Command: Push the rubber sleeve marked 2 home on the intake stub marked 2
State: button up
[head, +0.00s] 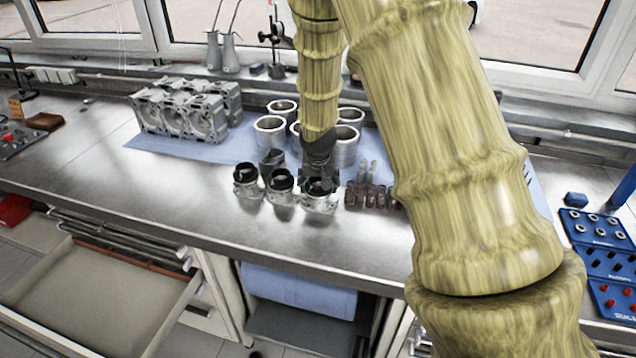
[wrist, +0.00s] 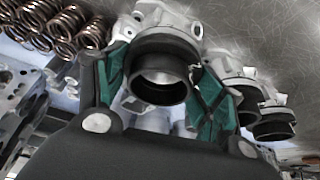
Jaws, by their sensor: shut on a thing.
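My gripper (head: 318,178) is over the right-hand metal intake stub (head: 318,205) in a row of three on the bench. In the wrist view its green-padded jaws (wrist: 160,72) are shut around a black rubber sleeve (wrist: 160,88), one pad on each side. The sleeve is in line with the stub (wrist: 160,18), whose silver flange shows beyond it. How far the sleeve sits on the stub is hidden. The middle stub (head: 281,190) and the left stub (head: 247,185) have black tops. I cannot read any number marks.
A dark cylinder (head: 272,160) stands behind the row. Copper-coloured springs (head: 368,194) stand close right of my gripper. Metal cylinder liners (head: 270,132) and an engine block (head: 187,110) are behind on a blue mat (head: 155,147). The bench front is clear.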

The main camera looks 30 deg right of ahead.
jog(key=shift+f, duration=0.2)
jog(key=o, duration=1.1)
jog(key=shift+c, duration=0.2)
jog(key=shift+r, duration=0.2)
notch_tip(320, 180, up, 7)
jog(key=p, duration=0.5)
jog(key=shift+r+p, duration=0.15)
jog(key=shift+p, duration=0.15)
dwell(0.3)
